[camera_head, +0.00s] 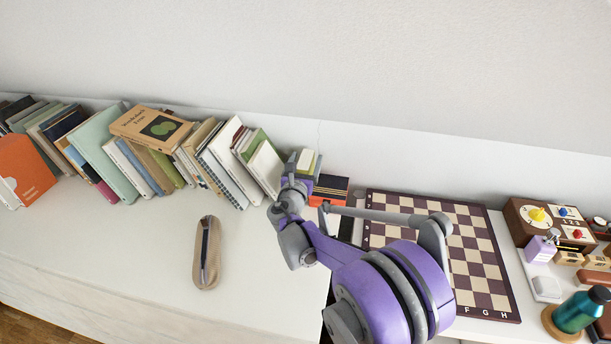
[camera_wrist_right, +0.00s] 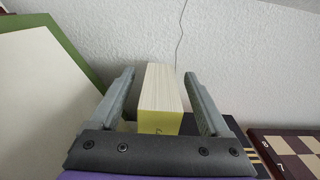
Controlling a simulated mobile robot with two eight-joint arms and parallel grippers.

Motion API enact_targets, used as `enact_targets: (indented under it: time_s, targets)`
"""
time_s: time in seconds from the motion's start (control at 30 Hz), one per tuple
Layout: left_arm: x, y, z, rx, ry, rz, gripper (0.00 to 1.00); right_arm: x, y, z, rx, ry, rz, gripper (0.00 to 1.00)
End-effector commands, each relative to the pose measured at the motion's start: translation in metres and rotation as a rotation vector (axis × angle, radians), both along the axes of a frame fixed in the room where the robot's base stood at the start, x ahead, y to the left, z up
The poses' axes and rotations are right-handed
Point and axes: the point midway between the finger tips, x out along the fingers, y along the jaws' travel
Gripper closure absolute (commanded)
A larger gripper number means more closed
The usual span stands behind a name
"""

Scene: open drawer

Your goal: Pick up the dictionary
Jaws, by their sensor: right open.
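A thick book with pale page edges and a yellow side (camera_wrist_right: 160,95), probably the dictionary, stands between the fingers of my right gripper (camera_wrist_right: 160,74) in the right wrist view. Gaps show on both sides of it, so the fingers are around it but do not appear to touch it. In the head view a yellow and pale book (camera_head: 306,160) shows just behind my right gripper (camera_head: 293,190), which partly hides it at the right end of the book row. No title can be read on it. My left gripper is not in view.
Leaning books (camera_head: 120,165) fill the shelf to the left; a green-edged one (camera_wrist_right: 50,90) is close to my gripper. A dark striped book (camera_head: 328,190) and chessboard (camera_head: 480,260) lie right. A pencil case (camera_head: 207,255) lies in front, with bare surface around it.

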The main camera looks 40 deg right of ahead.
Motion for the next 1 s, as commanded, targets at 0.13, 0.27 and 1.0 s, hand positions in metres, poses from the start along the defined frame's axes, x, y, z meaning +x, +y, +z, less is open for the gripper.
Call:
enact_targets:
  time_s: [0.13,0.27,1.0]
  targets:
    - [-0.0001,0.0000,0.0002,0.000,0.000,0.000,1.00,-0.0003,0.0005,0.0001,0.000,0.000,0.000,0.31]
    - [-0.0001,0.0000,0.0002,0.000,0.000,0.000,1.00,-0.0004,0.0007,0.0001,0.000,0.000,0.000,0.54]
    - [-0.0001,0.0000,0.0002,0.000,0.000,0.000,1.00,-0.0005,0.0010,-0.0001,0.001,0.000,0.000,1.00]
